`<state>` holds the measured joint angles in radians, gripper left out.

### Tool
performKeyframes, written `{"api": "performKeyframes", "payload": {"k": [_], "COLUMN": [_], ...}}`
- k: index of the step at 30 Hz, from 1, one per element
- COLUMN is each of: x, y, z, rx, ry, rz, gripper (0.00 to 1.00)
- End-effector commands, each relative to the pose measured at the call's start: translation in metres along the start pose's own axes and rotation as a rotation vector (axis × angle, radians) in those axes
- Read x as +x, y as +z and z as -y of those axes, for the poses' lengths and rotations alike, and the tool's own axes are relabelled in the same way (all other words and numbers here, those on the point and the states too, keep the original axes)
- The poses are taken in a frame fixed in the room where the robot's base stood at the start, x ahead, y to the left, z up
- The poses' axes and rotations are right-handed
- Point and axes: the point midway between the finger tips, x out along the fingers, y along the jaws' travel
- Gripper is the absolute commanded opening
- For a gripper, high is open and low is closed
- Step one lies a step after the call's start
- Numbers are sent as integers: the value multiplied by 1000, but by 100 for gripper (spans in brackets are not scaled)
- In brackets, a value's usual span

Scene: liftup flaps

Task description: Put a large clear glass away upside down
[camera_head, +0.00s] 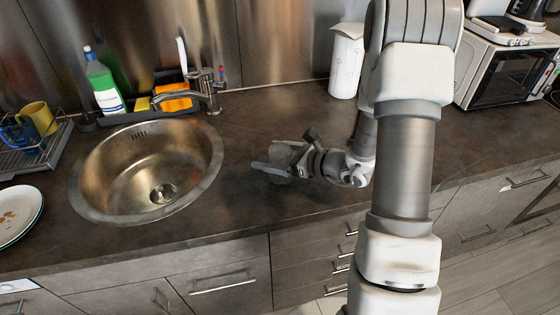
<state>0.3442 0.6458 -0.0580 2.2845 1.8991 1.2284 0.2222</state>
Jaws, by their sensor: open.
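My gripper (275,166) is low over the counter, right of the sink, with its fingers pointing left. It is open. A dull grey-green, see-through-looking shape (287,154) sits at the fingers. It may be the large clear glass, but it is too small and dim to be sure, and I cannot tell which way up it is or whether the fingers touch it. No other clear glass can be made out.
A round steel sink (100,207) with a tap (205,90) lies left of my gripper. A dish rack (20,160) with mugs and a plate (18,215) are far left. A white canister (346,62) and a microwave (505,75) stand behind right. The counter between sink and canister is clear.

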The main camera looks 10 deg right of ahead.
Motion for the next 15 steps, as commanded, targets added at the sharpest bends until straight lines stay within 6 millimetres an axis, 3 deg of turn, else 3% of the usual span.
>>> {"api": "performKeyframes", "payload": {"k": [8,15], "x": [5,5], "y": [0,0], "z": [0,0], "rx": [0,0], "ry": [0,0], "rz": [-1,0], "gripper": [100,60]}}
